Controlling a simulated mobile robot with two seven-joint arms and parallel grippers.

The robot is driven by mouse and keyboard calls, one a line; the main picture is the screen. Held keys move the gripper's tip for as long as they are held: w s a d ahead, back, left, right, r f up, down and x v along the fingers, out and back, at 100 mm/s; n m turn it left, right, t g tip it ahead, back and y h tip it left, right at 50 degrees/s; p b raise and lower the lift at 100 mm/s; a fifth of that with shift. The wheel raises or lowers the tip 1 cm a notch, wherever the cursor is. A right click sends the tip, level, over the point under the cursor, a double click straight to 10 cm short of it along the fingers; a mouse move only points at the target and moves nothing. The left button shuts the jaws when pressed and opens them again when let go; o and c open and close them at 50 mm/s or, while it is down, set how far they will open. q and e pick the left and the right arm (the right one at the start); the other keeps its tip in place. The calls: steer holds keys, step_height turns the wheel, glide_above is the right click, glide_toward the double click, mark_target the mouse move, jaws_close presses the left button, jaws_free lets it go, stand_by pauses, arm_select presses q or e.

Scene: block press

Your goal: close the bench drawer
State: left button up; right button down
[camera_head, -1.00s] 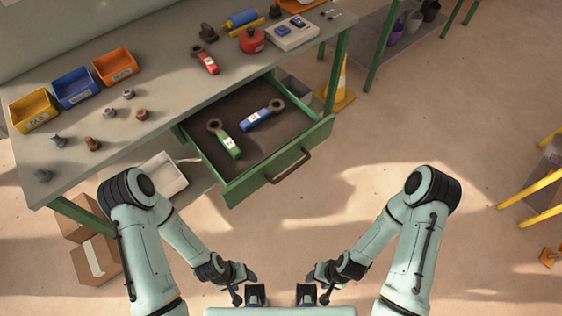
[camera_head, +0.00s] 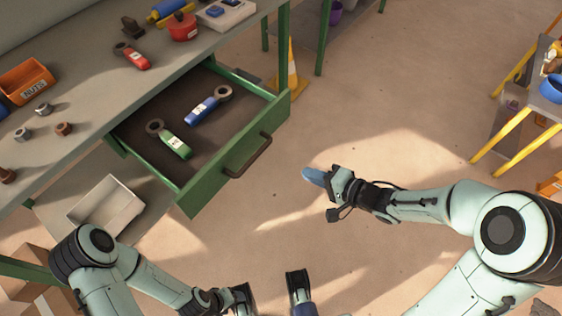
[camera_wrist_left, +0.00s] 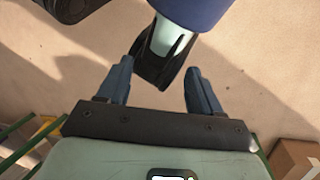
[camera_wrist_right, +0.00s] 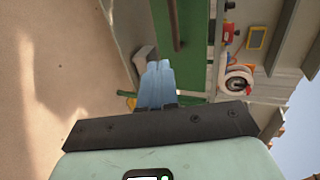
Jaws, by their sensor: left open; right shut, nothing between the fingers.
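The bench drawer (camera_head: 205,190) is pulled out from under the bench, with its green front facing the open floor. Its dark handle (camera_head: 248,157) is on that front. A green-handled wrench (camera_head: 172,142) and a blue-handled wrench (camera_head: 203,110) lie inside. My right gripper (camera_head: 306,174) is shut and empty, to the right of the handle and apart from it. The right wrist view shows its closed blue fingers (camera_wrist_right: 156,66) beside the green drawer front (camera_wrist_right: 193,45) and handle (camera_wrist_right: 173,22). My left gripper (camera_wrist_left: 158,78) is open and empty, low near my base.
A traffic cone (camera_head: 291,75) stands behind the drawer. A yellow-legged stand (camera_head: 515,145) is at right. Floor before the drawer is clear.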

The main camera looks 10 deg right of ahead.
arm_select(q)
steer(key=w+a+f+t+y+b, duration=0.1)
steer(key=w+a+f+b, duration=0.3)
steer(key=w, duration=0.4)
step_height(320, 180, down, 2)
steer(key=shift+f+n+t+b, duration=0.1)
steer(key=shift+n+t+b, duration=0.2)
steer(key=shift+t+b, duration=0.45)
arm_select(e)
steer(key=r+x, duration=0.2)
steer(key=x, duration=1.1)
steer(key=shift+w+a, duration=0.3)
steer(key=shift+w, duration=0.1)
